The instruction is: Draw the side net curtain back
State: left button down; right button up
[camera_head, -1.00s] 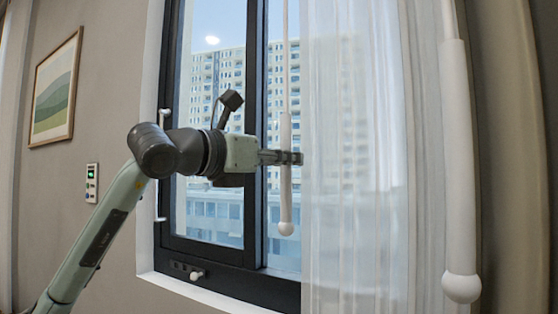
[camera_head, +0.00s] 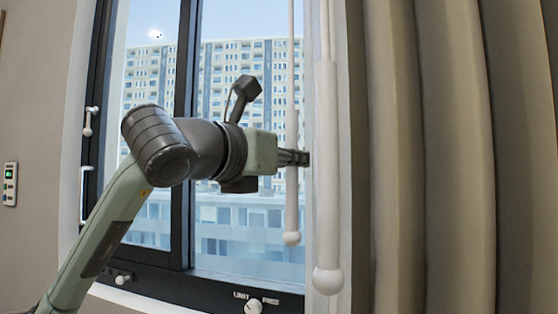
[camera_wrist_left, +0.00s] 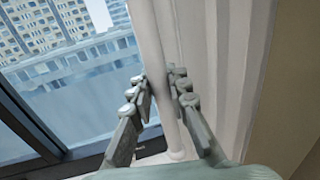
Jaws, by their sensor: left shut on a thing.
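The white net curtain (camera_head: 309,90) is gathered into a narrow strip at the right side of the window. In the left wrist view its pleats (camera_wrist_left: 222,60) hang just right of the fingers. A slim white wand with a ball end (camera_head: 292,212) hangs at the curtain's left edge. My left gripper (camera_head: 303,157) is shut on this wand, above its ball end. In the left wrist view the wand (camera_wrist_left: 150,45) runs between the two fingers (camera_wrist_left: 164,100). The net curtain is partly hidden behind a thicker, nearer wand. My right gripper is not in view.
The thicker white wand (camera_head: 327,190) hangs close to the right of my left gripper. Heavy beige drapes (camera_head: 450,150) fill the right side. The dark window frame (camera_head: 187,130) has a handle (camera_head: 86,195) and a sill knob (camera_head: 253,307). A wall panel (camera_head: 10,184) is at far left.

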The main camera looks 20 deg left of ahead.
pick_arm(q)
jog(key=shift+s+d, duration=0.1)
jog(key=shift+d, duration=0.1)
jog(key=c, duration=1.4)
grip_release()
jog(key=shift+d, duration=0.15)
jog(key=shift+c, duration=0.2)
jog(key=v, duration=1.2)
